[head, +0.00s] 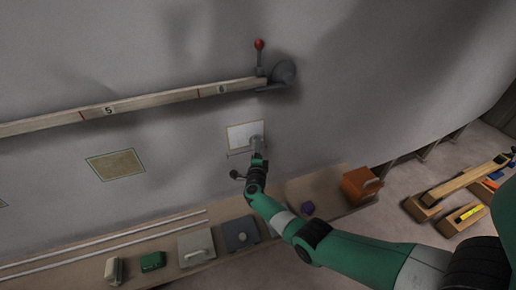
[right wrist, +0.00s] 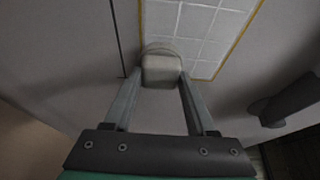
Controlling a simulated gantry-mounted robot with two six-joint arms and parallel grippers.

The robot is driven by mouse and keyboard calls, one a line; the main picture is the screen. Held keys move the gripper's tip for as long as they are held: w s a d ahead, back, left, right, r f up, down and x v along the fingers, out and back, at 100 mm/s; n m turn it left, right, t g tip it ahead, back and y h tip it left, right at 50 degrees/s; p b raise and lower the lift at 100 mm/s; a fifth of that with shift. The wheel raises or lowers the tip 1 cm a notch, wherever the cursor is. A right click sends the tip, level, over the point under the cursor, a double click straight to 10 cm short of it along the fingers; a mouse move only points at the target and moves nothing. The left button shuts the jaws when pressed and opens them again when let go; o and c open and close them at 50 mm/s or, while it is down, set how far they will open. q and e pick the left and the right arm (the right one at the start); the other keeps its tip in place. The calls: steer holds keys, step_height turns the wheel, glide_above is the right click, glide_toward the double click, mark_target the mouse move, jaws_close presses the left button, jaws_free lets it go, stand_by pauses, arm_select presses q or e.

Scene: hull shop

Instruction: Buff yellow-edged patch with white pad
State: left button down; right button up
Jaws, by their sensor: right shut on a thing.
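My right gripper (head: 257,148) is shut on a pale, off-white pad (right wrist: 162,68), gripped between its two fingers in the right wrist view. The pad lies over the lower part of a whitish patch (head: 240,134) on the grey hull. This patch has a thin yellow edge, and the right wrist view shows it as a pale grid (right wrist: 198,30) of squares. I cannot tell whether the pad touches it. My left gripper is not in view.
A long wooden batten (head: 150,103) with numbers crosses the hull above, ending at a red-knobbed clamp (head: 259,58). A shelf below holds a green block (head: 152,261), a light handled block (head: 195,246), a dark block (head: 240,234), a purple piece (head: 307,208) and an orange box (head: 357,187).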

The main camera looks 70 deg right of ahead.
step_height(320, 180, down, 3)
steer(key=b, duration=0.3)
steer(key=o, duration=0.7)
steer(key=shift+c, duration=0.2)
steer(key=c, duration=0.7)
steer(key=shift+o, duration=0.2)
steer(key=s+a+p, duration=0.4)
steer(key=p, duration=0.1)
steer(key=shift+a+p, duration=0.3)
steer(key=shift+p, duration=0.05)
